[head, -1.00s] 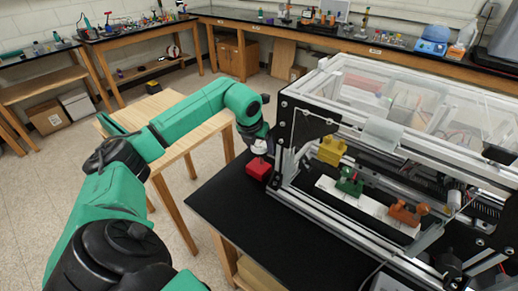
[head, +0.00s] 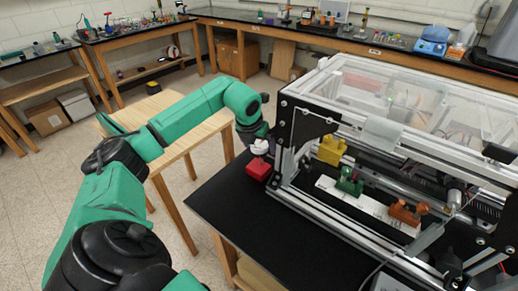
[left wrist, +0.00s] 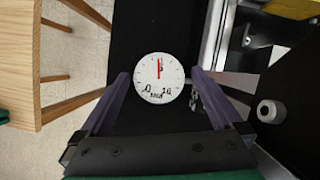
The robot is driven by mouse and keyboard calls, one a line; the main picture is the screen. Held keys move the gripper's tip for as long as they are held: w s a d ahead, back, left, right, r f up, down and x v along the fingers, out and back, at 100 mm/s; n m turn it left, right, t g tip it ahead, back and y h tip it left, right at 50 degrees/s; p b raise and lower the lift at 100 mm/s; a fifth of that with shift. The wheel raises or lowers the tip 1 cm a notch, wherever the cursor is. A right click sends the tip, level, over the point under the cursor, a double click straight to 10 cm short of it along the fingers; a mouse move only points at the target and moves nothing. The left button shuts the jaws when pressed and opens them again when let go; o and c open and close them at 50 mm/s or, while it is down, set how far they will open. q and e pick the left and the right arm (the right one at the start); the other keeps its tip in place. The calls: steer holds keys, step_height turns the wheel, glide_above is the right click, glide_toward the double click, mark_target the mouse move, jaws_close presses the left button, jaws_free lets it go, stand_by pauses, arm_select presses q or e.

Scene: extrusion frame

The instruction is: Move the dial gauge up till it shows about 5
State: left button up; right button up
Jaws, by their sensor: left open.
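The dial gauge has a round white face (left wrist: 150,92) with black marks, a 0 at lower left and a 10 at lower right. Its red needle points almost straight up, midway round the scale. In the head view the gauge (head: 260,147) is a small white shape just above a red block (head: 257,169) on the black table, left of the metal frame. My left gripper (left wrist: 160,74) is open, with its purple fingers on either side of the face and gaps between. In the head view the left gripper (head: 262,141) is small and partly hidden. My right gripper is not in view.
The aluminium extrusion frame (head: 345,224) stands close to the right of the gauge. Yellow (head: 331,150), green (head: 349,182) and orange (head: 404,213) blocks sit in it. The black tabletop (head: 250,225) in front is clear. A wooden table (head: 180,135) stands to the left.

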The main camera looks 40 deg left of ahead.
arm_select(q)
steer(key=b+v, duration=0.1)
steer(key=v, duration=1.3)
steer(key=shift+b, duration=0.4)
steer(key=shift+r, duration=0.2)
